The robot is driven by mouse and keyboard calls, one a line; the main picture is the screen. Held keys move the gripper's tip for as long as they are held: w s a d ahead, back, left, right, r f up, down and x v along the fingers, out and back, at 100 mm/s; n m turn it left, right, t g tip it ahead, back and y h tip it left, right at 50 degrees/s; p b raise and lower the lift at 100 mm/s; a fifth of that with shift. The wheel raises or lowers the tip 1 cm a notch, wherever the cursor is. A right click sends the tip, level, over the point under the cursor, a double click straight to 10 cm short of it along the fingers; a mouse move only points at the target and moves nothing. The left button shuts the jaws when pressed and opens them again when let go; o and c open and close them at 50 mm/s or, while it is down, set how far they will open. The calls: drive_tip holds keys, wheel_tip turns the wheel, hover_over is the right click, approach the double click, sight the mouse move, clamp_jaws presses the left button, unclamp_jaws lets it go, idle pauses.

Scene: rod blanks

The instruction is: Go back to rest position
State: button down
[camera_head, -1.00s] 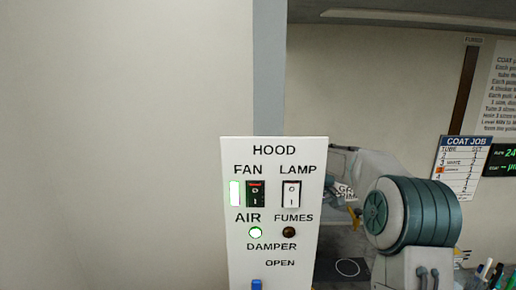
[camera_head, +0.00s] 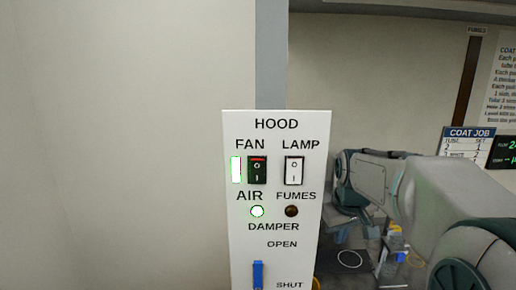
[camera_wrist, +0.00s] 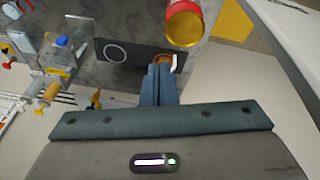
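My gripper (camera_wrist: 159,84) shows in the wrist view with its two blue-grey fingers together; I see nothing held between them. Its tips point over a grey work surface, near a brown-orange round thing (camera_wrist: 162,59) and a red container with a yellow rim (camera_wrist: 184,22). In the head view my arm fills the lower right, and I cannot make out the fingers there. The white hood panel (camera_head: 308,220) stands left of my arm, with a fan switch (camera_head: 257,170), a lamp switch (camera_head: 293,170) and a blue damper slider (camera_head: 258,273). The AIR light (camera_head: 257,211) is lit green; the FUMES light (camera_head: 291,211) is dark.
A clear container with a blue top (camera_wrist: 60,52) and several yellow-ended parts stand at the left of the wrist view. A coat job board (camera_head: 467,146) hangs at the right. A plain wall (camera_head: 120,140) fills the left.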

drive_tip(key=s+a+f+m, duration=0.1)
drive_tip(key=s+a+f, duration=0.1)
drive_tip(key=s, duration=0.8)
drive_tip(key=s+a+f+m+p, duration=0.1)
drive_tip(key=s+a+f+m, duration=0.1)
drive_tip(key=s, duration=0.8)
drive_tip(key=shift+t+y, duration=0.3)
drive_tip(key=shift+s+d+f, duration=0.1)
drive_tip(key=shift+d, duration=0.05)
